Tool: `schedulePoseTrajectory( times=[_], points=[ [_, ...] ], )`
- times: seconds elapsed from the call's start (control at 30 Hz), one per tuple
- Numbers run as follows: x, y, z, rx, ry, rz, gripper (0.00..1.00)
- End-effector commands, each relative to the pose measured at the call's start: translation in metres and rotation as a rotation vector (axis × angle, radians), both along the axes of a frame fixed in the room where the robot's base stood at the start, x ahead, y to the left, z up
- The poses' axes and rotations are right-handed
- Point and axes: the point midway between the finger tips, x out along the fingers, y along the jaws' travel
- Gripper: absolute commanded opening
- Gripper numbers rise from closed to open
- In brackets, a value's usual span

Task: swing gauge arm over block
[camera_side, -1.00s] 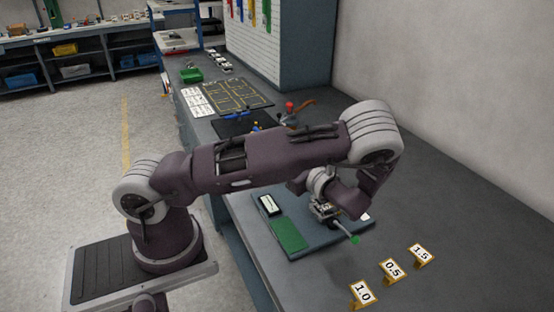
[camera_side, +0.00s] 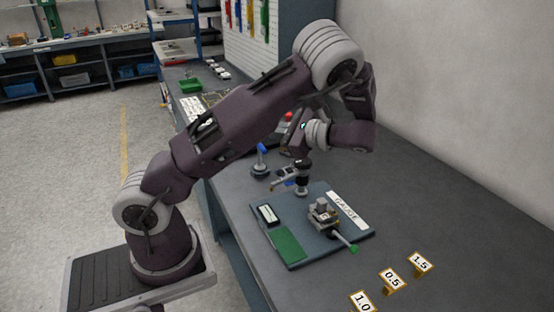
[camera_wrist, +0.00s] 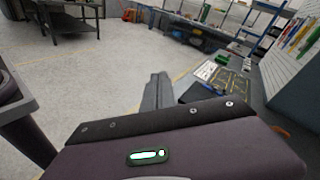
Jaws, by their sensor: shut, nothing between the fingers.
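My gripper (camera_side: 285,153) is raised beyond the far edge of the dark board (camera_side: 282,217) and turned sideways, clear of the board. Its fingers (camera_wrist: 157,90) are together with nothing between them in the wrist view. A post with a black cylinder (camera_side: 302,166) and a grey bar pointing left (camera_side: 285,181) stands at the board's far edge; it looks like the gauge arm. A small metal block fixture (camera_side: 322,214) sits on the board with a green-tipped lever (camera_side: 352,247) pointing to the lower right. The bar lies to the left of this block, not over it.
A white label reading GAUGE (camera_side: 347,209), a green pad (camera_side: 288,244) and a small display (camera_side: 268,214) are on the board. Number tags (camera_side: 391,280) stand at the near right. A blue-topped knob (camera_side: 262,150) stands behind the board.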

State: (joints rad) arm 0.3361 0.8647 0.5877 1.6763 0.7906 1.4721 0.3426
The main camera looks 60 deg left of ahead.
Motion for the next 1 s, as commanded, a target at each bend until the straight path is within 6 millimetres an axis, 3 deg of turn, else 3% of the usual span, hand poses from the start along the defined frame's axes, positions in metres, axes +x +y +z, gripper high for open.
schedulePoseTrajectory(
  times=[0.17, 0.33, 0.47, 0.6, 0.67, 0.7, 0.83, 1.0],
  points=[
    [-0.015, 0.011, -0.029, -0.044, -0.352, 0.506, 0.00],
    [0.005, 0.025, -0.040, -0.083, -0.700, 1.070, 0.00],
    [0.032, 0.051, -0.025, -0.131, -0.923, 1.458, 0.00],
    [0.050, 0.084, 0.007, -0.196, -1.093, 1.760, 0.00],
    [0.053, 0.097, 0.022, -0.225, -1.147, 1.854, 0.00],
    [0.055, 0.099, 0.020, -0.235, -1.156, 1.882, 0.00],
    [0.055, 0.096, -0.014, -0.235, -1.146, 1.873, 0.00],
    [0.055, 0.093, -0.033, -0.234, -1.149, 1.868, 0.00]
  ],
)
